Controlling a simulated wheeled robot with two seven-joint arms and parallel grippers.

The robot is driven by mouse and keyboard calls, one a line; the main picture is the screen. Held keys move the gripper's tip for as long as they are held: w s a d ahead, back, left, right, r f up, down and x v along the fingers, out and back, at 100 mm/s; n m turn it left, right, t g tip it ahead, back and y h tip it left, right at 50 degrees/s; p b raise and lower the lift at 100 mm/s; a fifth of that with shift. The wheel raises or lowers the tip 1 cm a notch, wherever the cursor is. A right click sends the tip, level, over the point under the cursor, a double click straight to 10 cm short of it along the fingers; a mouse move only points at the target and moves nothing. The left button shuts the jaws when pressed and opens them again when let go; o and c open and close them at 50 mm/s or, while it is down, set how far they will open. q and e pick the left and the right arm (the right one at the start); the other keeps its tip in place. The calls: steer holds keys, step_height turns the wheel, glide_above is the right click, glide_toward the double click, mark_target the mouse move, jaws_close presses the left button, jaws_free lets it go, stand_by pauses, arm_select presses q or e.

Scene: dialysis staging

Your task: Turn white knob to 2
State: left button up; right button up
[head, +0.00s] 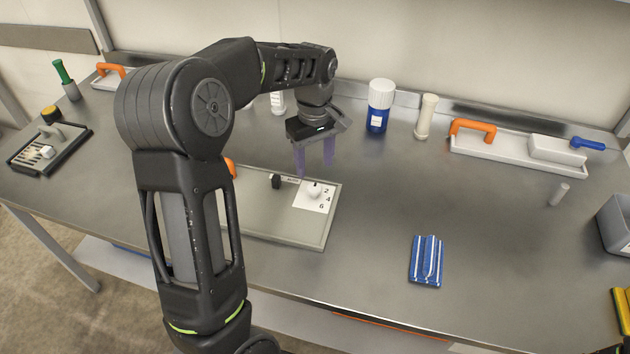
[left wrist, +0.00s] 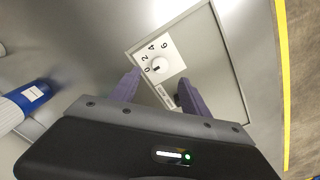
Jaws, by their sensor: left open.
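The white knob (head: 314,190) sits on a white dial card with printed numbers on a flat grey panel (head: 270,230). In the left wrist view the knob (left wrist: 158,66) is beside the numbers 0, 2, 4 and 6. A dark mark shows on it, but I cannot tell for sure which number it points to. My left gripper (head: 314,166) is open and empty, pointing down above the panel's back edge, apart from the knob. Its purple fingers also show in the left wrist view (left wrist: 159,82), with the knob just beyond them.
A black knob (head: 276,181) stands on the panel left of the white one. A blue bottle with white cap (head: 378,112) and a cream cylinder (head: 426,117) stand behind. Table around the cloth is clear.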

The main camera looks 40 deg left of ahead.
mark_target(315, 187)
arm_select(q)
step_height(315, 187, down, 8)
steer(key=shift+r+p, duration=0.25)
steer(key=shift+p, duration=0.1)
steer(key=shift+c, duration=0.2)
jaws_close()
stand_by(0.3)
